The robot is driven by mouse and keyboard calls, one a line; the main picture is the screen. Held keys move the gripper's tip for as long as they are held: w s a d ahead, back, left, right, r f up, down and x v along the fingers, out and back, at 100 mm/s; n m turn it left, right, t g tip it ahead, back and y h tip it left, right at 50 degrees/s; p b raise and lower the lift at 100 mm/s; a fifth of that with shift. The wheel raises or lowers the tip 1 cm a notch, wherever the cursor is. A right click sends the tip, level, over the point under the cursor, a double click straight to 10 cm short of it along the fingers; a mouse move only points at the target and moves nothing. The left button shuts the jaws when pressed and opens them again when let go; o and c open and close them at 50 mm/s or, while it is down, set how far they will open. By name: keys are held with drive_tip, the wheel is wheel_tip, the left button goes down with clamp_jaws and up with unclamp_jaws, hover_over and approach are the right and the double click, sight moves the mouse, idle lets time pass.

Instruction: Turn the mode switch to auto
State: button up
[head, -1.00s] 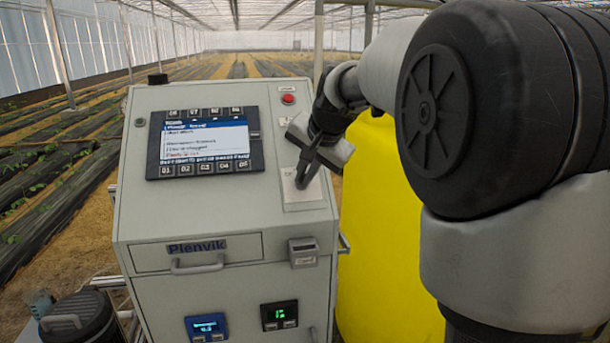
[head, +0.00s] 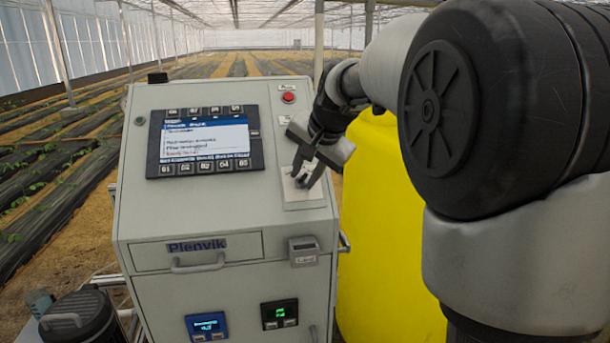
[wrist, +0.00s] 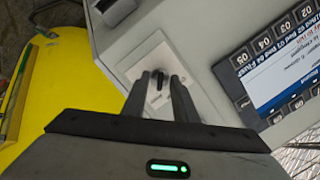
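The mode switch is a small black knob (wrist: 158,77) on a pale plate (wrist: 190,88) on the sloped panel. In the head view the plate (head: 305,195) is right of the display, and the fingers mostly hide the knob. My gripper (head: 301,180) is down at the plate with its fingers spread. In the wrist view my gripper (wrist: 158,78) is open, with one fingertip on each side of the knob and a gap showing on both sides. I cannot tell how deep the fingertips reach around it or which position the knob marks.
The display with keys (head: 205,142) is left of the plate. A red button (head: 288,98) sits above it. A small grey box (head: 303,251) and a drawer (head: 197,253) are below. A yellow tank (head: 385,240) stands close on the right.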

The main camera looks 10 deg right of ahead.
drive_tip(key=v, duration=1.7)
drive_tip(key=shift+p, duration=0.45)
drive_tip(key=shift+s+f, duration=0.1)
